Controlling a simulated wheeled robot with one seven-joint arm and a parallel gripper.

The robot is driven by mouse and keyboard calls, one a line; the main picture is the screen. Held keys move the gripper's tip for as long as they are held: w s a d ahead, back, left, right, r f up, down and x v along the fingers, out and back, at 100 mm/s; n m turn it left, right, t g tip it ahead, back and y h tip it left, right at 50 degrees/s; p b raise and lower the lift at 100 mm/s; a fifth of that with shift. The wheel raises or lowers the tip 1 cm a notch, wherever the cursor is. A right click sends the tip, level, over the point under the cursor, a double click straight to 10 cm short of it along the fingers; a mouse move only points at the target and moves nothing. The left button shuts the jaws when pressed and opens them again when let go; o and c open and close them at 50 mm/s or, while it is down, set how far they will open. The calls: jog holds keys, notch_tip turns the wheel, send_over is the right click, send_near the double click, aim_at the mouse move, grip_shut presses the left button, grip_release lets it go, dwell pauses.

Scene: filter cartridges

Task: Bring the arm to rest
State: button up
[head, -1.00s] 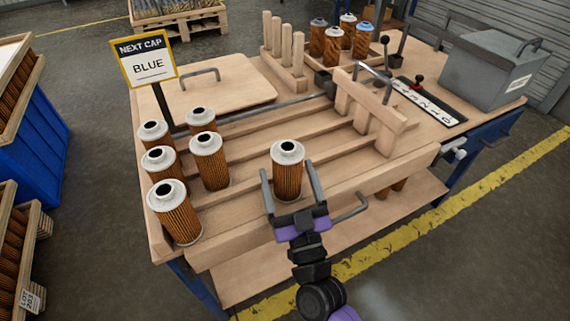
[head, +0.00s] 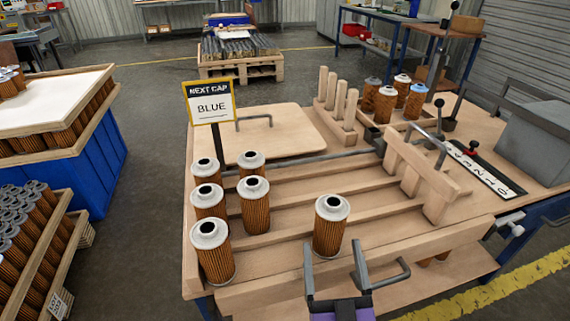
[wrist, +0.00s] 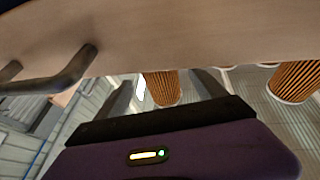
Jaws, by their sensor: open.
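My gripper (head: 336,275) is open and empty at the near side of the wooden workbench (head: 283,262). In the head view its two grey fingers point up toward a single white-capped filter cartridge (head: 331,226) standing on the slatted rack. There is a visible gap between the fingers and that cartridge. In the wrist view a pleated orange cartridge (wrist: 163,88) shows beyond the fingers, and another cartridge (wrist: 293,82) is at the right. Most of my arm is out of the head view.
Several white-capped cartridges (head: 212,252) stand at the rack's left. A sign (head: 210,103) reads NEXT CAP BLUE. A handle (head: 391,275) juts from the bench front near my gripper. A grey box (head: 540,135) is at the right.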

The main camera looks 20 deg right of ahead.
jog(key=shift+s, duration=0.1)
jog(key=s+f+n+g+y, duration=0.2)
jog(key=s+g+y, duration=0.35)
jog(key=s, duration=2.45)
notch_tip(320, 180, up, 14)
jog(key=g+h+p, duration=0.1)
jog(key=g+p, duration=0.1)
jog(key=p, duration=1.2)
jog(key=shift+w+d, duration=0.2)
jog(key=shift+d, duration=0.25)
jog(key=shift+f, duration=0.1)
jog(key=shift+c, duration=0.2)
